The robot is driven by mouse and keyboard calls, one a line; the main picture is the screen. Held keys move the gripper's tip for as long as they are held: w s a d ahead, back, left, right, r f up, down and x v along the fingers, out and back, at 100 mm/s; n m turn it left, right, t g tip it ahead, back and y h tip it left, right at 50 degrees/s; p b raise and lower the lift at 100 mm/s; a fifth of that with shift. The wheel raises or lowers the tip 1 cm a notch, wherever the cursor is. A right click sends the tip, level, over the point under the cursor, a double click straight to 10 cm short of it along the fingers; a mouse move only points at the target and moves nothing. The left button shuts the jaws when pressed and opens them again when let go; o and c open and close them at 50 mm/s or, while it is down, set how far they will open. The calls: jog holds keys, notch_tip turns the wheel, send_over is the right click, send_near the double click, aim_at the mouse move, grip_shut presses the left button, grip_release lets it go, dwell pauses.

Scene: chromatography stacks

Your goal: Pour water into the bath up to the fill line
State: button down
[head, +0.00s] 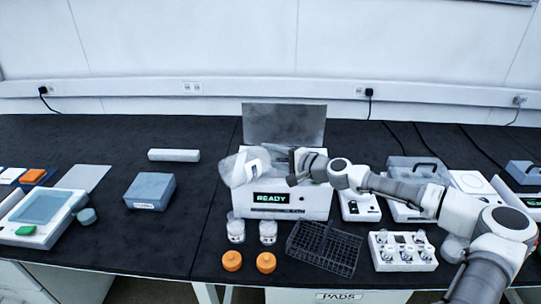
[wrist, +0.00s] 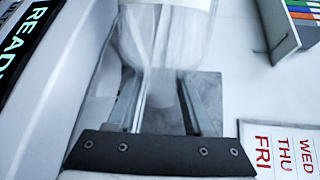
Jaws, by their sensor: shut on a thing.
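The bath (head: 290,200) is a white box with a green READY display, and its grey lid (head: 284,122) stands raised behind it. My gripper (head: 272,160) is over the bath's left part. It is shut on a clear vessel (head: 236,170), which is tilted and hangs at the bath's upper left edge. In the wrist view the see-through vessel (wrist: 165,35) shows between and beyond the two fingers of my gripper (wrist: 160,95). The READY display (wrist: 22,42) is at the left there. The water level and fill line cannot be made out.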

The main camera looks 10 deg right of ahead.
jog(key=shift+r, duration=0.1)
jog(key=shift+s+a+r+n+h+p, duration=0.1)
jog(key=shift+r+n+h+p, duration=0.1)
jog(key=shift+r+n, duration=0.2)
jog(key=shift+s+a+r+n+h+p, duration=0.1)
jog(key=shift+r+n+p, duration=0.15)
jog(key=shift+r, duration=0.25)
jog(key=shift+a+r+n+h+p, duration=0.1)
jog(key=shift+r+n+p, duration=0.05)
jog(key=shift+r+n, duration=0.25)
jog(key=shift+s+a+r+n+t+h+p, duration=0.15)
jog(key=shift+r+n+p, duration=0.25)
jog(key=shift+r, duration=0.5)
jog(key=shift+a+r+n+t+h+p, duration=0.15)
jog(key=shift+r+n+p, duration=0.25)
jog(key=shift+r, duration=0.45)
jog(key=shift+s+a+r+n+h+p, duration=0.15)
jog(key=shift+r+n+p, duration=0.25)
jog(key=shift+r, duration=0.5)
